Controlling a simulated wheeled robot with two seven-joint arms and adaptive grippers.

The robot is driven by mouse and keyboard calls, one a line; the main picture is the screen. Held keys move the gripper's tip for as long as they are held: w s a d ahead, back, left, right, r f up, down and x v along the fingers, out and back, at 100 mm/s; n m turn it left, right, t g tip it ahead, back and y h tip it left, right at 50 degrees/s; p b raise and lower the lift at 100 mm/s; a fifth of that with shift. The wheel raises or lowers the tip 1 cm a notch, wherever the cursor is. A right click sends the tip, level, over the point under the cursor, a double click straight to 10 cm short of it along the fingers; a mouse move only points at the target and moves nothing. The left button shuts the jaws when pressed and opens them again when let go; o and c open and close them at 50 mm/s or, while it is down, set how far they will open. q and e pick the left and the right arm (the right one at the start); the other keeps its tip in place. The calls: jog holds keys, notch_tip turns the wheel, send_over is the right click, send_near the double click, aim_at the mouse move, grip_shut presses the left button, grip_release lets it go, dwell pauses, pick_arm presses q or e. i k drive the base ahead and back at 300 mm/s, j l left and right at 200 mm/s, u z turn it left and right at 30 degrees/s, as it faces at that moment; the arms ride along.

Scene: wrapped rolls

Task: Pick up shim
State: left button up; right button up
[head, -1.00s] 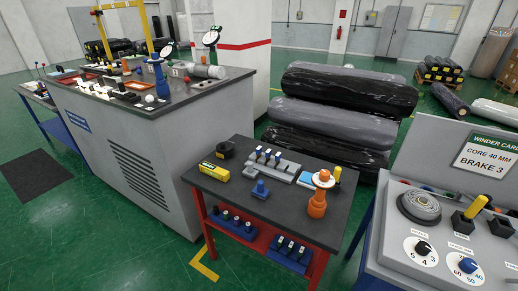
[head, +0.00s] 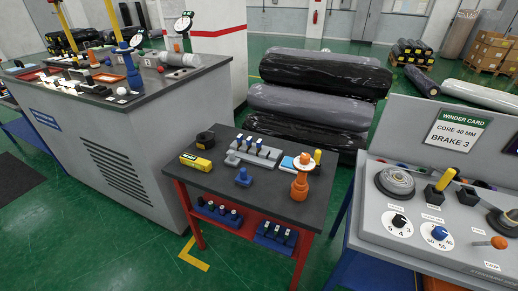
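Neither of my grippers is in view. I cannot tell for sure which object is the shim. On the small dark-topped table (head: 255,204) are a yellow box (head: 196,162), a black ring-shaped roll (head: 205,139), a grey holder (head: 250,157) with several dark pieces, a small blue piece (head: 243,177), a blue-and-white flat item (head: 287,163), an orange stand (head: 300,187) with a white disc on top, and a yellow cylinder (head: 317,156). Several dark and blue pieces in blue holders (head: 276,237) stand on the red lower shelf.
A grey cabinet (head: 120,160) with tools on top stands at left. A grey winder panel (head: 440,225) with knobs and a card reading "CORE 40 MM BRAKE 3" (head: 457,130) stands at right. Wrapped rolls (head: 310,100) are stacked behind the table. Green floor is clear in front.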

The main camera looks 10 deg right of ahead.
aim_at(259, 144)
jog(key=i+j+z, duration=0.1)
jog(key=j+z, duration=0.6)
jog(key=z, duration=0.2)
